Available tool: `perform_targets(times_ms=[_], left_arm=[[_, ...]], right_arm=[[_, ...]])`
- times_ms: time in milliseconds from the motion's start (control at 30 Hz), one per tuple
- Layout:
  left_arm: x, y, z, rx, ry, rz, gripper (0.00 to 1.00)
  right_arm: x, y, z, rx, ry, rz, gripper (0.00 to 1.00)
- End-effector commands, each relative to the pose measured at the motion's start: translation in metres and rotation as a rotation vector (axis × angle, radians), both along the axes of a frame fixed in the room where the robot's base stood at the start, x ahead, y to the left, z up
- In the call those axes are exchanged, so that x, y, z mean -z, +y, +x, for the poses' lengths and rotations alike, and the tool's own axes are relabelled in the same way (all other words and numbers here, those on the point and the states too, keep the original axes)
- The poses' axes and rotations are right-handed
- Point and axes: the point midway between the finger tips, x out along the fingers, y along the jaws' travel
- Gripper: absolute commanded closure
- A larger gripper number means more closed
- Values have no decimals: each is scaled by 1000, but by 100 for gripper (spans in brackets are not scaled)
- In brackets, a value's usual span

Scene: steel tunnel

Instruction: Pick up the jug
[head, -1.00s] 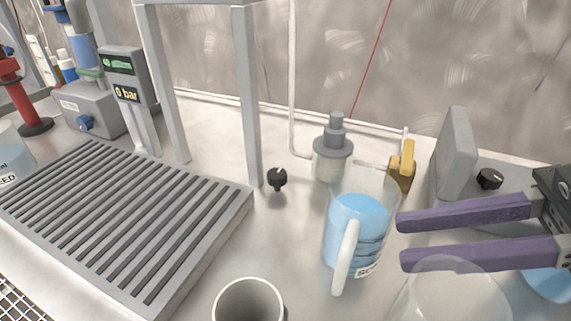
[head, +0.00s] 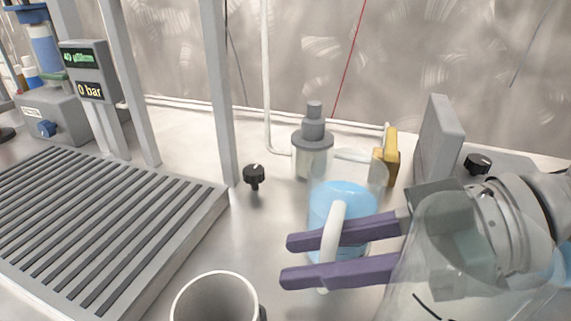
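The jug (head: 343,196) is a clear vessel with blue liquid and a white handle facing me. It stands upright on the bench, right of centre in the head view. My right gripper (head: 284,259) reaches in from the right with two purple fingers. The fingers are apart, with the jug's handle passing between them, the upper finger behind it and the lower one in front. A gap shows between the fingers, and whether either touches the handle I cannot tell. My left gripper is not in view.
A clear glass vessel (head: 425,285) stands in the right foreground, overlapping my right wrist. A grey cup (head: 216,290) is at the front. A yellow-handled valve (head: 390,158) and grey-capped bottle (head: 312,140) stand behind the jug. A slatted grate (head: 213,208) lies left.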

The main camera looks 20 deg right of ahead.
Motion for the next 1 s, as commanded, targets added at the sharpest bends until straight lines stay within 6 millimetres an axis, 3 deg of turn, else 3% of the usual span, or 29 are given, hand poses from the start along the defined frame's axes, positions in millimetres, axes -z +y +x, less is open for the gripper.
perform_targets(times_ms=[133, 367, 700, 1000], left_arm=[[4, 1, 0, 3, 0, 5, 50], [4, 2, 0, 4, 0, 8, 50], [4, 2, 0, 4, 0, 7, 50], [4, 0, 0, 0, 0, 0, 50]], right_arm=[[8, 15, 6, -1, 0, 2, 68], [9, 17, 7, 0, 2, -1, 68], [9, 17, 7, 0, 1, -1, 100], [8, 17, 6, 0, 1, -1, 100]])
